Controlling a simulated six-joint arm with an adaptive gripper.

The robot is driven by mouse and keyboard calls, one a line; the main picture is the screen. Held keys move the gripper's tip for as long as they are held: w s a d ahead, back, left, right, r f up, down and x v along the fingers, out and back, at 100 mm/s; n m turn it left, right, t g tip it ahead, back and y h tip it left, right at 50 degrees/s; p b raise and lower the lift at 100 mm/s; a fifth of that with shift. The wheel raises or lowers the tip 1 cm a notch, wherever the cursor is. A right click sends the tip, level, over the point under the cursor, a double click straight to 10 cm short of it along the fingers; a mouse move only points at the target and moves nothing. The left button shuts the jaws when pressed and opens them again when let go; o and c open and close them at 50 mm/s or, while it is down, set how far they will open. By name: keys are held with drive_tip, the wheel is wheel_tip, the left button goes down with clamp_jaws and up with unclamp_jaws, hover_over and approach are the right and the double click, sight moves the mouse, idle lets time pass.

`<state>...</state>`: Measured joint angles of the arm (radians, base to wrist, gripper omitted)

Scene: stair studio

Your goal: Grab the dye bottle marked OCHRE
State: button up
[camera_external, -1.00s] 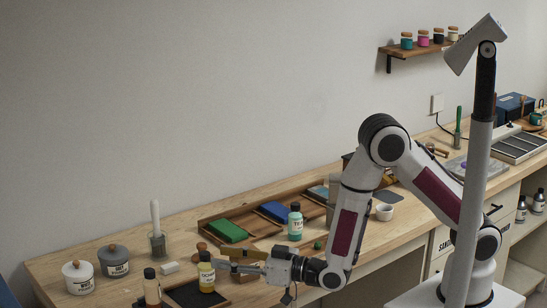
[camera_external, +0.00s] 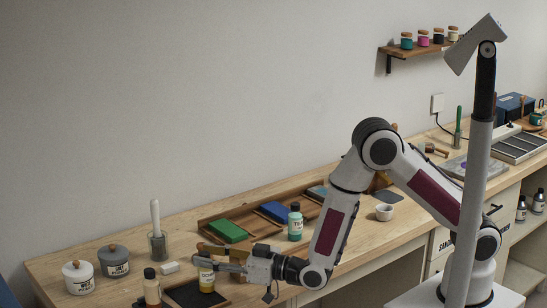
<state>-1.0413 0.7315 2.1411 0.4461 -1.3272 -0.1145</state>
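The yellow dye bottle (camera_external: 207,283) stands upright on a dark tray (camera_external: 186,297) near the bench's front left. Its pale label is too small to read surely, though yellow suits OCHRE. My gripper (camera_external: 202,254) points left at the height of the bottle's neck and cap. Its two fingers are spread apart, one behind and one in front of the bottle's top. The near finger hides the cap. I cannot tell whether either finger touches the bottle.
A teal bottle (camera_external: 295,222) stands behind my gripper, beside a wooden tray with green (camera_external: 228,231) and blue (camera_external: 275,211) blocks. Another bottle (camera_external: 151,288) stands left of the dark tray.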

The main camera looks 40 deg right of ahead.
drive_tip(key=shift+w+a, duration=0.35)
drive_tip(key=shift+w, duration=0.2)
clamp_jaws()
